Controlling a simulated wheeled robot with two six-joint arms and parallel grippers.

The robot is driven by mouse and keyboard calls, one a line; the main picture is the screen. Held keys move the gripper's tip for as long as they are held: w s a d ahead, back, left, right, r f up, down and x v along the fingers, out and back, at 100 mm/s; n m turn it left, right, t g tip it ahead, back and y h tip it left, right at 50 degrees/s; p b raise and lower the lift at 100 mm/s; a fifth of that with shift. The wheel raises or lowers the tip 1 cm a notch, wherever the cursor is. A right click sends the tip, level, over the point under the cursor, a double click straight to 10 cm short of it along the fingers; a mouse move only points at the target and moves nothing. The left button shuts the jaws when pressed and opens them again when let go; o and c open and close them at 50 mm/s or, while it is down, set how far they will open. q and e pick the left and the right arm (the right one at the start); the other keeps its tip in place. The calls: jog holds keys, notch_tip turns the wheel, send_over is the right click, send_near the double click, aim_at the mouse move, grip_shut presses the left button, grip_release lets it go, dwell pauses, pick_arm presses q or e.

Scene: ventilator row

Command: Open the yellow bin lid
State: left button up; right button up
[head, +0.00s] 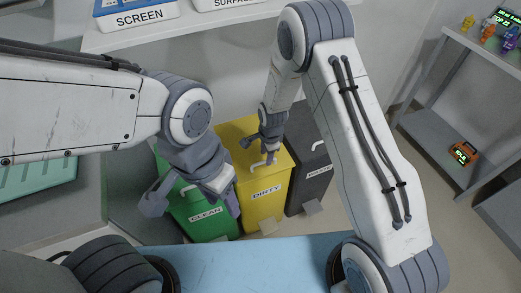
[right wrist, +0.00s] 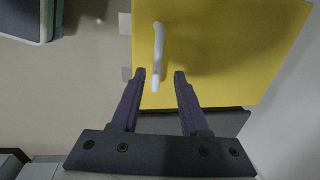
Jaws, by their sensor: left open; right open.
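The yellow bin (head: 263,206), labelled DIRTY, stands between a green bin and a dark bin. Its yellow lid (head: 239,133) is down, with a pale bar handle on top. My right gripper (head: 268,158) is over the lid at the handle. In the right wrist view my right gripper (right wrist: 160,76) is open, and the end of the handle (right wrist: 158,55) lies between its fingertips; I cannot tell whether they touch it. My left gripper (head: 190,206) is open and empty in front of the green bin (head: 212,226), hiding much of its lid.
The dark bin (head: 309,185) stands close on the right of the yellow bin. A blue surface (head: 240,266) lies in front. A white shelf (head: 190,29) with labelled boxes runs above the bins. A grey rack (head: 440,110) stands at the right, with an orange device (head: 463,153) on it.

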jog(key=shift+s+d+f+b, duration=0.1)
jog(key=shift+s+f+b, duration=0.1)
jog(key=shift+f+b, duration=1)
notch_tip(320, 180, up, 13)
jog(key=s+p, duration=0.2)
jog(key=p, duration=0.1)
pick_arm(q)
notch_tip(320, 180, up, 8)
jog(key=p, duration=0.9)
jog(key=shift+r, duration=0.15)
pick_arm(e)
jog(key=s+a+r+n, duration=0.2)
jog(key=s+r+n, duration=0.5)
jog(key=r, duration=0.3)
jog(key=s+a+r+n+g, duration=0.1)
jog(key=s+r+n, duration=0.6)
jog(key=s+r, duration=0.2)
jog(key=shift+s+a+r+n+y, duration=0.3)
jog(key=shift+s+a+r, duration=0.1)
jog(key=shift+r, duration=0.55)
